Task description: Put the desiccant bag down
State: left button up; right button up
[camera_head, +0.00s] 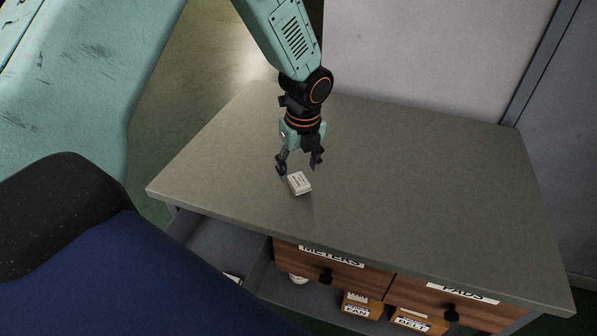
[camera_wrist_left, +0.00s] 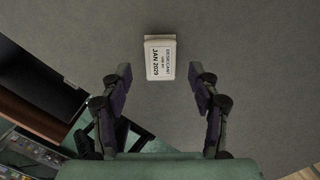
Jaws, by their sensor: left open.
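The desiccant bag (camera_head: 300,183) is a small white packet lying on the grey countertop (camera_head: 420,180). In the left wrist view the bag (camera_wrist_left: 160,57) shows a printed label with a date, just beyond my fingertips and between their lines. My left gripper (camera_head: 299,166) is open above and just behind the bag, its two fingers apart and clear of it. In the left wrist view the left gripper (camera_wrist_left: 160,78) has nothing between its fingers. My right gripper is in neither view.
Below the counter's front edge are wooden drawers labelled METERS (camera_head: 335,270) and PADS (camera_head: 455,298). An open grey drawer (camera_head: 225,248) is at the left. Orange boxes (camera_head: 362,304) sit lower down. The countertop to the right is clear. A pale wall panel (camera_head: 430,50) stands behind.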

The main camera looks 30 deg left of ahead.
aim_at(301, 184)
pick_arm(q)
notch_tip(301, 184, up, 9)
jog(key=p, duration=0.1)
jog(key=shift+s+d+p, duration=0.3)
jog(key=shift+d, duration=0.15)
jog(key=shift+f, duration=0.1)
